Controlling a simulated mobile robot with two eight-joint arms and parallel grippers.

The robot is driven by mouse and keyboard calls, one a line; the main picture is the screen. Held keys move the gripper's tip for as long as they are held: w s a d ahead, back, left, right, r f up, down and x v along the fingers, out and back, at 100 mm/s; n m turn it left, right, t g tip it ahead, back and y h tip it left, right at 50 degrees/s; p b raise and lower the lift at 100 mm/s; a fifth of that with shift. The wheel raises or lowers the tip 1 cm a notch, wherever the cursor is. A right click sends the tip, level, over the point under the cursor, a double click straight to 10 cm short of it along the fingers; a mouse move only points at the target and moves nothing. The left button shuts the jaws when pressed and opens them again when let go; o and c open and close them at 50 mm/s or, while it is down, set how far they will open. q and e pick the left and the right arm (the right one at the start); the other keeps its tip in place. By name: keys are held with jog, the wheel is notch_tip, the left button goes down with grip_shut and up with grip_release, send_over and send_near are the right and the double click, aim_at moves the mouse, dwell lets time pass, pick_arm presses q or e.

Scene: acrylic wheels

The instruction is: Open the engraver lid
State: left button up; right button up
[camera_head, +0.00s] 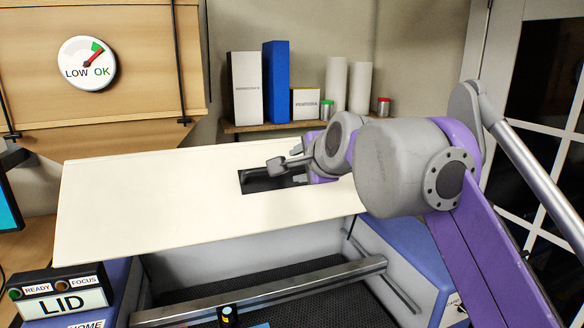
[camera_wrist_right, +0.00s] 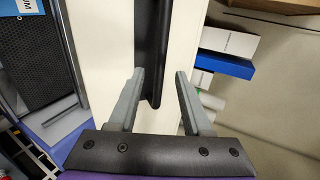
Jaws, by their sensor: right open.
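The engraver lid (camera_head: 150,195) is a wide cream panel, raised and tilted above the engraver body (camera_head: 385,255), with the inside showing below its front edge. A black handle (camera_head: 257,182) is set in the lid's middle; its bar also shows in the right wrist view (camera_wrist_right: 152,50). My right gripper (camera_head: 285,170) is at the handle. In the right wrist view my right gripper (camera_wrist_right: 158,75) is open, with one grey finger on each side of the bar and gaps visible. My left gripper is not in view.
Inside the engraver, a metal rail (camera_head: 270,292) crosses above a dark bed. A LID panel (camera_head: 65,302) stands at front left. Behind the lid, a shelf (camera_head: 270,126) holds boxes, rolls and jars. A LOW/OK gauge (camera_head: 87,63) hangs on the wooden board.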

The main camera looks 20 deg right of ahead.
jog(key=shift+v, duration=2.35)
jog(key=s+f+n+g, duration=0.2)
jog(key=s+f+n, duration=0.3)
jog(key=f, duration=1.1)
jog(key=s+f+n+g, duration=0.2)
jog(key=s+f+n, duration=0.4)
jog(key=f, duration=1)
jog(key=s+f+n+g+h, duration=0.1)
jog(key=s+f+n+g, duration=0.2)
jog(key=s+f+n, duration=0.3)
jog(key=s+f, duration=0.4)
jog(key=f, duration=0.5)
jog(key=shift+s+d+f, duration=0.35)
jog(key=shift+s+f, duration=0.05)
jog(key=shift+d, duration=0.1)
